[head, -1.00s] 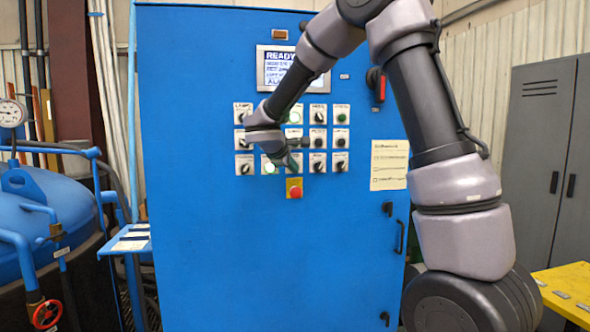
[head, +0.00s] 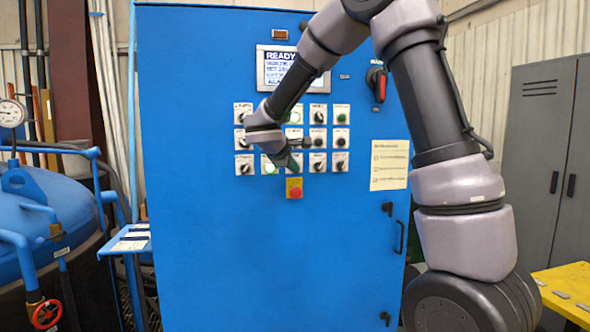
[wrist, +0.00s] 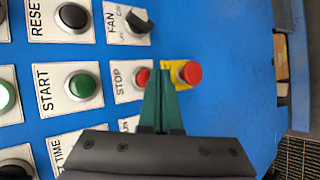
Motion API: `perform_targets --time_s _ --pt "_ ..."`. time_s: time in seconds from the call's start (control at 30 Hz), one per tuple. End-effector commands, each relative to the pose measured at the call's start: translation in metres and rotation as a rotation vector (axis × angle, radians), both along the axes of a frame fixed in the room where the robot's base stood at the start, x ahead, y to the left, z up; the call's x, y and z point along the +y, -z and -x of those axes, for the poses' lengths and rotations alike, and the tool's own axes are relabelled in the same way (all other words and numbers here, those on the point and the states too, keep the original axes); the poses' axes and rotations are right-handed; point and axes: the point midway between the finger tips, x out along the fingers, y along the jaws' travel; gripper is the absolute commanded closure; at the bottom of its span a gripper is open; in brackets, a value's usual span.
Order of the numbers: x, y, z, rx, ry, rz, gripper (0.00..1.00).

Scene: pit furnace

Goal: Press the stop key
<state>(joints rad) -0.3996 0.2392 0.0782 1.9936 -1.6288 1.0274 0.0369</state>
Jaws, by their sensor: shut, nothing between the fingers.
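The stop key (wrist: 142,77) is a small red button on a white plate marked STOP in the wrist view. My gripper (wrist: 163,74) is shut and empty, its green fingers side by side. The fingertips appear beside the stop key and overlap the edge of its plate; I cannot tell whether they touch the panel. In the head view my gripper (head: 295,166) is in front of the bottom row of controls on the blue cabinet (head: 220,250), just above the red emergency button. The stop key is hidden there behind my gripper.
A red mushroom button (wrist: 188,73) on a yellow plate lies just right of the fingertips in the wrist view. The green START button (wrist: 86,87) and FAN knob (wrist: 137,21) are close by. A lit display (head: 290,68) reads READY. A blue shelf (head: 130,240) juts out left.

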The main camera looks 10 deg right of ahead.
Motion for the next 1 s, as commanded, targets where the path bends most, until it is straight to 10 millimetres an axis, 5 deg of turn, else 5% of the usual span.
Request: perform_targets --time_s 0.63,1.0 --pt "0.000 0.000 0.045 0.000 -0.001 0.000 1.00" --pt "0.000 0.000 0.050 0.000 0.000 0.000 1.00"
